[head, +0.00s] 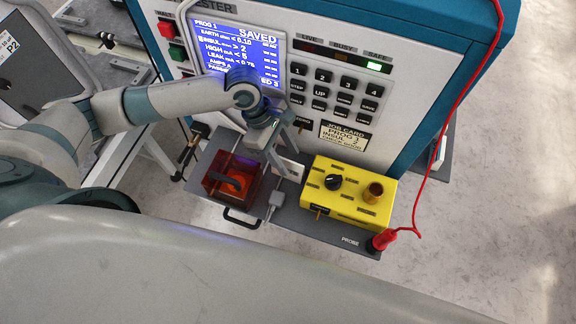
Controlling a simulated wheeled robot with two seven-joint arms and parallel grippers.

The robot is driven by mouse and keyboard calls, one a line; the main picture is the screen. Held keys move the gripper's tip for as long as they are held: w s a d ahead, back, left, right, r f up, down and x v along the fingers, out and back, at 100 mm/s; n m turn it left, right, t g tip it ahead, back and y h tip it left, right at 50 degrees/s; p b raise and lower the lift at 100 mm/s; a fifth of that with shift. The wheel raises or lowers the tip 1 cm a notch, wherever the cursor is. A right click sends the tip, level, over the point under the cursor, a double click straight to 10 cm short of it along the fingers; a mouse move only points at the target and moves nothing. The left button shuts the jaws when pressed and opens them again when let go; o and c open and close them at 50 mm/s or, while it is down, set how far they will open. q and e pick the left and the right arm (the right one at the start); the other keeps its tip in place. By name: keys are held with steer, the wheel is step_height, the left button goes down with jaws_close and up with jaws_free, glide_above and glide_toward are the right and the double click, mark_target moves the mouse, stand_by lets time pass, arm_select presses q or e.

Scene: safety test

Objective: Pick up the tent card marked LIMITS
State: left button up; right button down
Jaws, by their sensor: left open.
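A small white card (289,169) stands on the grey shelf at the front of the tester, between the red box and the yellow box. It is partly hidden by my left gripper, and I cannot read any LIMITS marking on it. My left gripper (282,164) reaches down over the shelf right at this card, with its jaws open. I cannot tell whether a finger touches the card. My right gripper is not in view.
The tester's panel (260,55) has a lit screen and keypad behind the shelf. A translucent red box (222,190) is left of the gripper, a yellow box (347,204) with knobs right. A red probe (384,239) with its cable is at the shelf's right corner.

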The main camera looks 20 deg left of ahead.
mark_target(293, 169)
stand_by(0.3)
arm_select(q)
steer(key=shift+s+d+f+p, duration=0.15)
steer(key=shift+d+f+p, duration=0.15)
steer(key=shift+f, duration=0.2)
steer(key=p+x, duration=0.1)
steer(key=x, duration=0.2)
steer(key=shift+s, duration=0.15)
steer(key=shift+d+f, duration=0.2)
steer(key=shift+f, duration=0.3)
jaws_close()
